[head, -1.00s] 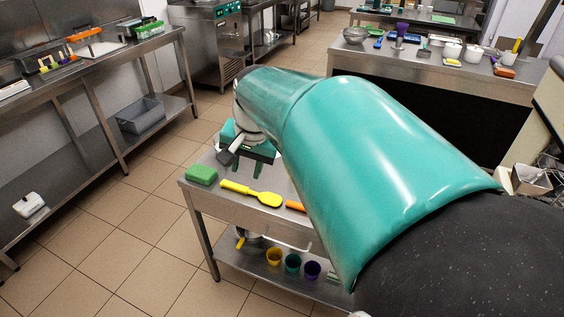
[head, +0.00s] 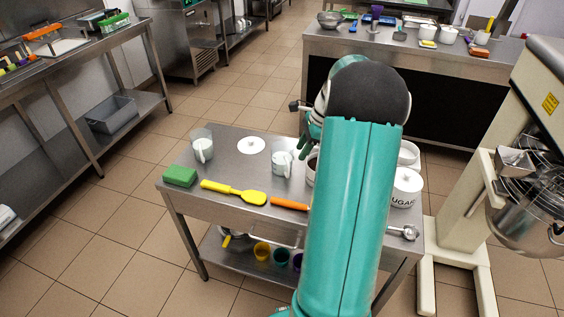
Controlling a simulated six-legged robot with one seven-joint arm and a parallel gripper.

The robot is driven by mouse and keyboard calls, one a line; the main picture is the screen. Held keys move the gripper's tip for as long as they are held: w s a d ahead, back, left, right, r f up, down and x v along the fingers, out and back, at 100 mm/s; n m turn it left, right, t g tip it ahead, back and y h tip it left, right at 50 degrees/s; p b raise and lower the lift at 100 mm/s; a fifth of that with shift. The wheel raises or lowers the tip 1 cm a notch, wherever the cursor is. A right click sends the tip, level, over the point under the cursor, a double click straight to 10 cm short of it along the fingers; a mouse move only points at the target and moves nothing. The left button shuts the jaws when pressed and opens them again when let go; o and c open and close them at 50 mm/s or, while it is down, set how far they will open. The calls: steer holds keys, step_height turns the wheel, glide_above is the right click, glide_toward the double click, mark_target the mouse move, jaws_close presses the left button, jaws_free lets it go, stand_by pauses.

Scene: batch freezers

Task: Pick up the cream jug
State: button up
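Two clear jugs with white contents stand upright on the steel table (head: 232,177). One jug (head: 202,148) is at the back left corner, its handle toward the right. The other jug (head: 281,161) is near the middle, just left of my arm. I cannot tell which of them holds cream. My gripper (head: 303,125) is partly visible beside my teal arm, above the table's back edge and up and right of the middle jug. The arm hides much of it, and its fingers are too unclear to tell open from shut. It appears apart from both jugs.
A white disc (head: 251,145) lies between the jugs. A green sponge (head: 179,176), yellow spatula (head: 234,192) and orange-handled tool (head: 289,203) lie in front. A white sugar canister (head: 406,188) stands right of my arm. A large mixer (head: 515,170) is at the right.

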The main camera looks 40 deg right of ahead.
mark_target(284, 163)
steer(key=x, duration=1)
steer(key=shift+f, duration=0.25)
jaws_close()
